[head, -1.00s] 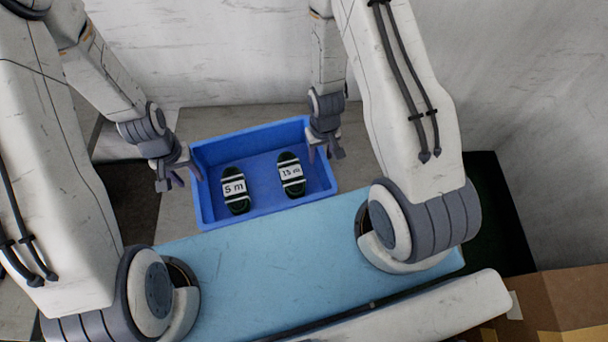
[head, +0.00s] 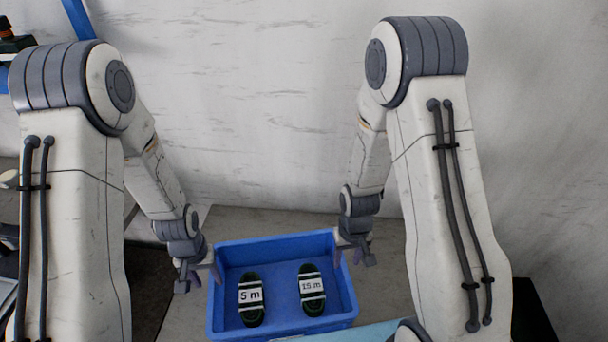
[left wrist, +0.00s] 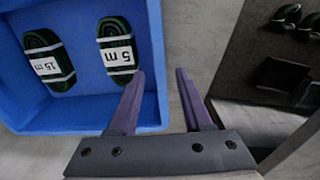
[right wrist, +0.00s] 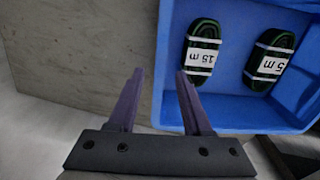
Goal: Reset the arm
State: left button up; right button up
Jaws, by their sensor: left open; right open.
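My left gripper (head: 199,281) is open and empty at the left wall of the blue bin (head: 283,244). In the left wrist view its purple fingers (left wrist: 158,80) stand apart by the bin's outer corner. My right gripper (head: 346,255) is open and empty at the bin's right wall. In the right wrist view its fingers (right wrist: 158,80) are spread across the bin's edge with nothing between them.
In the bin lie two dark green cable bundles, one labelled 5 m (head: 251,299) and one labelled 15 m (head: 312,290). A pale wall (head: 270,120) stands behind. A light blue surface (head: 370,333) shows at the bottom.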

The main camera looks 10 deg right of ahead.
pick_arm(q)
jog(key=shift+d+r, duration=0.2)
jog(key=shift+r, duration=0.15)
pick_arm(e)
jog(key=shift+a+r, duration=0.2)
jog(key=shift+r, duration=0.15)
pick_arm(q)
jog(key=s+d+r+m+p, duration=0.1)
jog(key=s+d+r+m, duration=0.1)
jog(key=d+r, duration=0.35)
jog(key=s+d+r+m, duration=0.1)
jog(key=d+r, duration=0.2)
jog(key=r, duration=0.5)
pick_arm(e)
jog(key=s+a+r+n, duration=0.35)
jog(key=a+r, duration=0.45)
jog(key=r, duration=0.5)
pick_arm(q)
jog(key=s+d+r+m+h+p, duration=0.1)
jog(key=s+d+r+m, duration=0.2)
jog(key=s+r, duration=0.8)
jog(key=shift+s+d+m, duration=0.25)
jog(key=shift+s+m, duration=0.35)
jog(key=shift+m, duration=0.1)
pick_arm(e)
jog(key=s+a+r+n+y, duration=0.1)
jog(key=s+a+r+n, duration=0.2)
jog(key=s+r, duration=0.8)
jog(key=shift+s+a+n, duration=0.35)
jog(key=shift+a, duration=0.15)
